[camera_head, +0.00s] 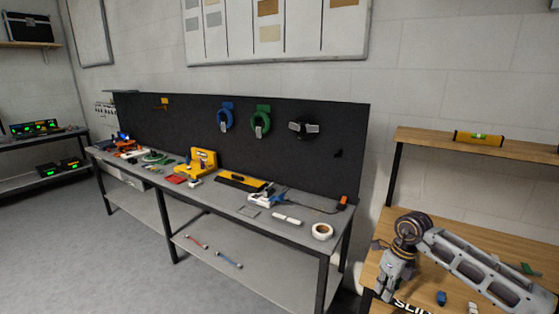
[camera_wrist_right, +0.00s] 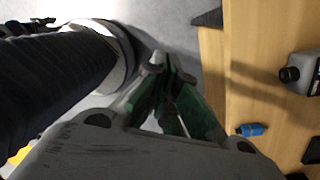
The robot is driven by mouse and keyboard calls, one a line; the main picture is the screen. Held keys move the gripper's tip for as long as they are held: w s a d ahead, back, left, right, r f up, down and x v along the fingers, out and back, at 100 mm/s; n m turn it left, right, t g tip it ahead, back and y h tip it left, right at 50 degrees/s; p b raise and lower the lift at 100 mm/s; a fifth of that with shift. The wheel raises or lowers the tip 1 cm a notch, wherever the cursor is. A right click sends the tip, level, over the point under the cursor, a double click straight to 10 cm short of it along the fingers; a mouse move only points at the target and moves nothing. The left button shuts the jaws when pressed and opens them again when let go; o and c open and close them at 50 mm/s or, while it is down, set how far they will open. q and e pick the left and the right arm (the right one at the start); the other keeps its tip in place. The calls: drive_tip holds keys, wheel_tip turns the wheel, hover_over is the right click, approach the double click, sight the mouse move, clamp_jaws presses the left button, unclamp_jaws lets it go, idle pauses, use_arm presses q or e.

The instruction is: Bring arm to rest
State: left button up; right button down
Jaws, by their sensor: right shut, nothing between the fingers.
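My right arm comes in from the right in the head view, over the wooden bench (camera_head: 392,222). Its right gripper (camera_head: 386,292) hangs down at the bench's left side. In the right wrist view the right gripper (camera_wrist_right: 168,80) shows green finger pads drawn together, with nothing held between them. Below the fingers are grey floor and the edge of the wooden top. My left gripper is not in view.
A shelf with a yellow level (camera_head: 479,138) stands behind. The grey workbench (camera_head: 285,238) holds a white tape roll (camera_head: 322,231) and several tools.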

drive_tip(key=w+a+f+m+t+y, duration=0.2)
drive_tip(key=w+a+f+m+y, duration=0.15)
drive_tip(key=a+f+y, duration=0.3)
drive_tip(key=w+a+f+m+t+y, duration=0.2)
drive_tip(key=a+f+m+y, duration=0.3)
drive_tip(key=a, duration=0.2)
drive_tip(key=s+d+f+m+t+h, duration=0.1)
drive_tip(key=d+f+m+t+h, duration=0.25)
drive_tip(key=f+m, duration=0.55)
drive_tip(key=s+d+f+m+t+h, duration=0.2)
drive_tip(key=d+f+m+t, duration=0.4)
drive_tip(key=f, duration=0.6)
drive_tip(key=s+d+f+m+g+h, duration=0.25)
drive_tip(key=s+f+m, duration=0.25)
drive_tip(key=s+f, duration=0.5)
drive_tip(key=s+d+f+m+g+h, duration=0.1)
drive_tip(key=s+f+m+g+h, duration=0.3)
drive_tip(key=s+f, duration=0.55)
drive_tip(key=s+a+f+m+g, duration=0.1)
drive_tip(key=s+f, duration=0.4)
drive_tip(key=s, duration=1)
drive_tip(key=s+a+f+m+g+h, duration=0.1)
drive_tip(key=s+f+m+g, duration=0.3)
drive_tip(key=s, duration=1.2)
wheel_tip(320, 180, down, 2)
drive_tip(key=shift+f+m+g, duration=0.1)
drive_tip(key=shift+m+g, duration=0.2)
drive_tip(key=shift+m, duration=0.35)
